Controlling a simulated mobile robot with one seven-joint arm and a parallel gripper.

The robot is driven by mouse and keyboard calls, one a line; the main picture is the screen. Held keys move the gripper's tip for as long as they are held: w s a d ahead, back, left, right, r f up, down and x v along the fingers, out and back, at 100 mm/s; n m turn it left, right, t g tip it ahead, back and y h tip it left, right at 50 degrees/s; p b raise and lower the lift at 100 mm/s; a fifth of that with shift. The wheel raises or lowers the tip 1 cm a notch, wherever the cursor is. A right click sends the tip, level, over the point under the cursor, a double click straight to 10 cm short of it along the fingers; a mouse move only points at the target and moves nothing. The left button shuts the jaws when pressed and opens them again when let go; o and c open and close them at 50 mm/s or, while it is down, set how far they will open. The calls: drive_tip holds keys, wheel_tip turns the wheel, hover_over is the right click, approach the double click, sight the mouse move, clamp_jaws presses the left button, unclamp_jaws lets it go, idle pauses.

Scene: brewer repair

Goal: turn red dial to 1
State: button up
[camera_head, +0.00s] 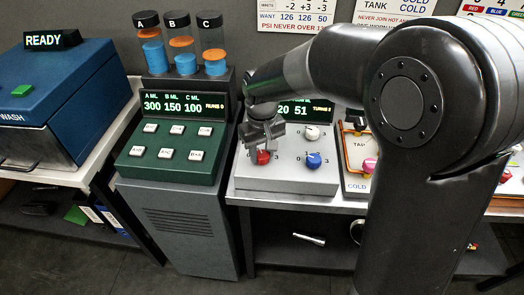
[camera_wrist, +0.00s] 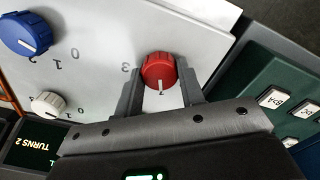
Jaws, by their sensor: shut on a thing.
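The red dial (camera_head: 263,157) sits on the light grey panel (camera_head: 286,182), at its left in the head view. In the wrist view the red dial (camera_wrist: 158,68) is between the two fingers of my gripper (camera_wrist: 160,80), which is shut on it. The dial's white mark points toward the bottom of the wrist view. A 3 is printed left of the dial there; the fingers hide some of the other numbers around it. In the head view my gripper (camera_head: 264,146) comes down on the dial from above.
A blue dial (camera_head: 313,160) and a white dial (camera_head: 312,133) stand close by on the same panel. A display (camera_head: 304,108) reading TURNS rises behind, partly covered by my arm. A green button console (camera_head: 172,150) stands to the left, with a gap between.

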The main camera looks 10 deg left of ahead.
sight(263, 154)
drive_tip(key=o, duration=1)
wheel_tip(263, 154, up, 11)
drive_tip(key=shift+f, duration=0.1)
drive_tip(key=shift+d, duration=0.1)
drive_tip(key=s+d+m+t, duration=0.2)
drive_tip(key=s+d, duration=0.4)
drive_tip(key=s+d+r+m+t, duration=0.1)
drive_tip(key=s+d+m, duration=0.1)
drive_tip(key=s+d, duration=0.4)
drive_tip(key=s+d+m+t, duration=0.2)
drive_tip(key=s+d, duration=0.4)
drive_tip(key=d, duration=0.2)
drive_tip(key=shift+d+r+m+t, duration=0.15)
drive_tip(key=shift+r+m+t, duration=0.15)
drive_tip(key=shift+m, duration=0.1)
